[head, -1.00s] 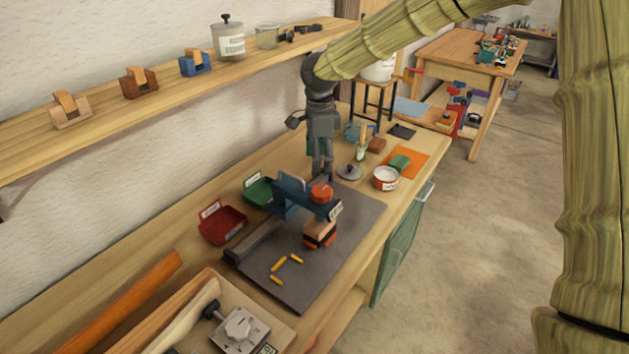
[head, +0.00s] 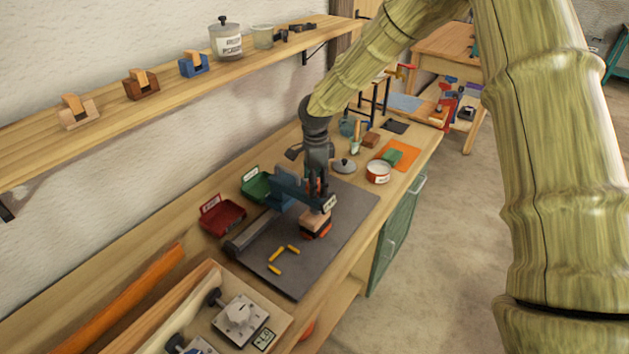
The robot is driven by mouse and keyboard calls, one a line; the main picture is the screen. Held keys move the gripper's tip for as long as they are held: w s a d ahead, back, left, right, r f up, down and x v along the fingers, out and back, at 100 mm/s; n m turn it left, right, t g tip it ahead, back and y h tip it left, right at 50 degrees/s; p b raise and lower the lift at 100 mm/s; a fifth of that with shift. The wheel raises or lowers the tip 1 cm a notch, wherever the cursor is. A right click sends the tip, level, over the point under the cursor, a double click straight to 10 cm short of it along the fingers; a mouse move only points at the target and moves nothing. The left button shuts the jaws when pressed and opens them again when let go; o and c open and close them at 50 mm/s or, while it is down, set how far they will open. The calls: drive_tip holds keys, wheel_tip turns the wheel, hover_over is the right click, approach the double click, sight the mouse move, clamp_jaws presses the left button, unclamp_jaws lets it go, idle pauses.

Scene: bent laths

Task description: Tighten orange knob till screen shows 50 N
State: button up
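The blue clamp device (head: 287,190) stands on a dark grey mat (head: 290,278) on the workbench. Its orange knob (head: 312,187) is at the top, mostly hidden by my gripper (head: 315,185). My gripper points down with its fingers at the knob, one seeming to lie on each side. I cannot tell whether they touch it or grip it. The small screen (head: 330,203) faces front right beside the knob; its reading is too small to make out. A wooden block (head: 315,221) with dark and orange layers sits under the clamp arm.
Several yellow sticks (head: 275,268) lie on the mat. A red bin (head: 222,217) and a green bin (head: 256,186) stand behind left. A wooden tray (head: 205,285) with metal fittings is at the front left. A white-and-red tin (head: 378,172) and a grey lid (head: 344,166) lie right of my gripper.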

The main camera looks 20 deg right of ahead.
drive_tip(key=shift+s+r, duration=0.55)
drive_tip(key=shift+s, duration=0.3)
drive_tip(key=c, duration=0.8)
drive_tip(key=shift+w+d+f, duration=0.1)
drive_tip(key=shift+w+f, duration=0.1)
drive_tip(key=shift+c, duration=1.2)
drive_tip(key=shift+w+f, duration=0.25)
drive_tip(key=shift+f, duration=0.05)
drive_tip(key=shift+r, duration=0.1)
